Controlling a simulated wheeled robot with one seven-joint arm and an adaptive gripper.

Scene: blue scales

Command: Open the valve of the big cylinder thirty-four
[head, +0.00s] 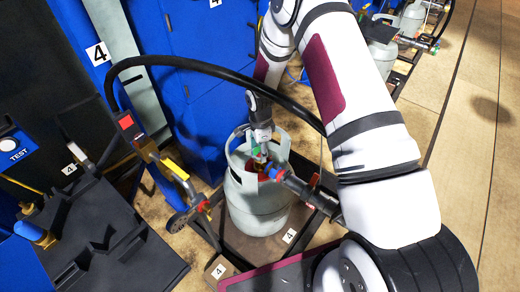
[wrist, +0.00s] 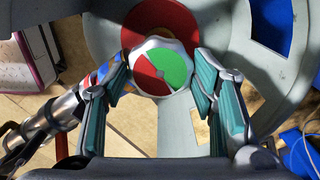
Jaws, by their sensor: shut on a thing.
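The grey cylinder (head: 262,208) stands upright on a low platform in the head view, with a cut-out collar around its top. Its valve knob, a round dial with red and green sectors and a silver scalloped rim, is inside the collar in the wrist view (wrist: 178,65). My gripper (head: 258,148) reaches down into the collar from above. In the wrist view my gripper (wrist: 160,72) has its teal-padded fingers on both sides of the knob, shut on it. A dark connector (head: 298,186) with a blue and red end joins the valve from the side.
A black hose (head: 200,62) arches across behind the cylinder. A filling handle (head: 172,165) with yellow parts hangs to the left. Blue cabinets (head: 180,110) stand behind. Labels marked 4 (head: 289,236) are on the platform. More cylinders (head: 383,50) stand farther back; floor at right is clear.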

